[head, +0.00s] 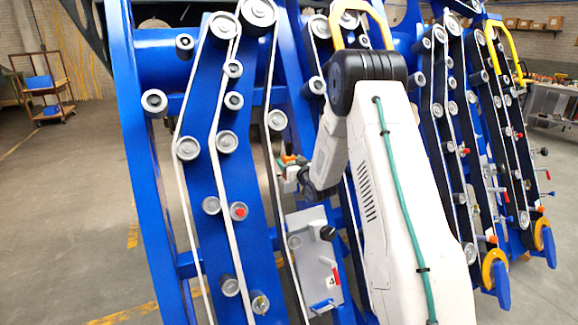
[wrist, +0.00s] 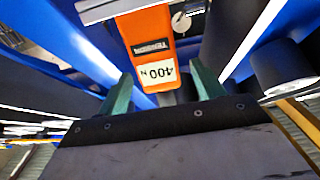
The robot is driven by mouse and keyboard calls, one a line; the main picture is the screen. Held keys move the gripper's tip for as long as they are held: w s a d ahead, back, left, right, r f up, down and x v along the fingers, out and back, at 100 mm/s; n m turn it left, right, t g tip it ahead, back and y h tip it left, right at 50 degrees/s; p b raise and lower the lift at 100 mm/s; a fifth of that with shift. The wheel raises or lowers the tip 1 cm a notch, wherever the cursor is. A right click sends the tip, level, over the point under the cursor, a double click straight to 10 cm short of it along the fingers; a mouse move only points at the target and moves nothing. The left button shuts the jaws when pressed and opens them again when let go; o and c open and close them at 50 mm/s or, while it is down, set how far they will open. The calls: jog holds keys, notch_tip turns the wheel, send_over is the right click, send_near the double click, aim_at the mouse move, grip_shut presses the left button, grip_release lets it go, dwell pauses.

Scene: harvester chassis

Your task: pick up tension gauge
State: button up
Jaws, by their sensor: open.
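My gripper (wrist: 161,72) is open. Its two green fingers stand on either side of the gauge's near end, with gaps visible on both sides. In the head view a small orange patch of the gauge (head: 289,158) shows just beyond the end of my arm, in front of the blue frame. My fingers are too small to make out there.
A blue chassis (head: 152,180) with white belts and grey rollers (head: 227,141) surrounds the gauge closely. A grey plate (head: 315,260) with a black knob sits below my wrist. In the wrist view, a dark roller (wrist: 283,67) is close on the right. Open floor lies left.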

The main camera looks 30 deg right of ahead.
aim_at(287, 157)
jog(key=w, duration=0.4)
jog(key=shift+d+r, duration=0.15)
jog(key=shift+d, duration=0.15)
jog(key=c, duration=1.3)
jog(key=shift+c, duration=0.5)
jog(key=shift+r, duration=0.1)
